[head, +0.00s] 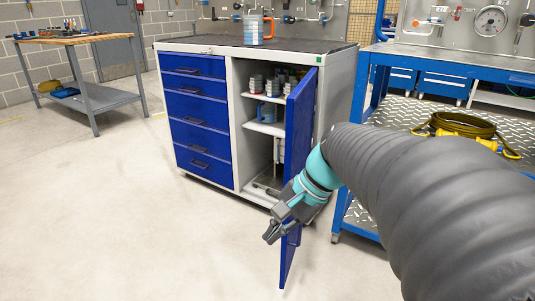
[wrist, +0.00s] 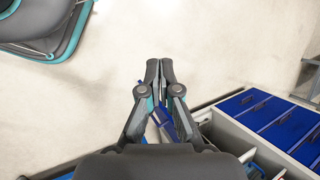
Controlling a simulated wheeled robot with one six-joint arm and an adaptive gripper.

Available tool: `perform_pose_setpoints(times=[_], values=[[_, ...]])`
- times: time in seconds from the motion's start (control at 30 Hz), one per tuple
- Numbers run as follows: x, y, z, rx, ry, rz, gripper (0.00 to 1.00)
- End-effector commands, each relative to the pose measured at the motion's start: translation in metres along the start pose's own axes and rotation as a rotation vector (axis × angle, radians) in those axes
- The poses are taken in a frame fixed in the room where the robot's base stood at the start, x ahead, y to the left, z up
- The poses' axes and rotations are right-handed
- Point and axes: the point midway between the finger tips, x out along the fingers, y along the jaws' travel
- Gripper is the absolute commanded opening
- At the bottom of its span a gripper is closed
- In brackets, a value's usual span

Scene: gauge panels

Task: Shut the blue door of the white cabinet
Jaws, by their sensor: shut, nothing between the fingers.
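The white cabinet (head: 236,120) stands in the middle of the head view, and its right compartment is open. Its blue door (head: 299,115) stands wide open on the right side, swung out towards me and seen nearly edge-on. My gripper (head: 271,236) is shut and empty. It hangs low in front of the door, with its fingertips just left of the door's edge. My wrist hides the door's middle part. In the wrist view the shut fingers (wrist: 160,68) point over bare floor, and a bit of blue door (wrist: 160,122) shows between them. I cannot tell whether they touch.
Blue drawers (head: 196,110) fill the cabinet's left half. Shelves with small items (head: 266,113) show inside. A wooden-topped table (head: 75,40) stands at far left. The floor (head: 110,210) in front is clear.

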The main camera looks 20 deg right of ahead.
Motion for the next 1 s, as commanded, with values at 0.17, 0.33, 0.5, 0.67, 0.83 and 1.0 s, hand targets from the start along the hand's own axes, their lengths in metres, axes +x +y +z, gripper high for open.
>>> perform_pose_setpoints(times=[0.17, 0.33, 0.5, 0.67, 0.83, 1.0], values=[[-0.013, -0.022, -0.058, 0.377, -0.209, -0.167, 0.00], [-0.042, -0.029, -0.126, 0.680, -0.422, -0.355, 0.00], [-0.080, -0.014, -0.196, 0.894, -0.628, -0.545, 0.00], [-0.109, 0.010, -0.242, 0.998, -0.766, -0.678, 0.00], [-0.124, 0.024, -0.262, 1.036, -0.833, -0.743, 0.00], [-0.119, 0.014, -0.261, 1.038, -0.843, -0.748, 0.00]])
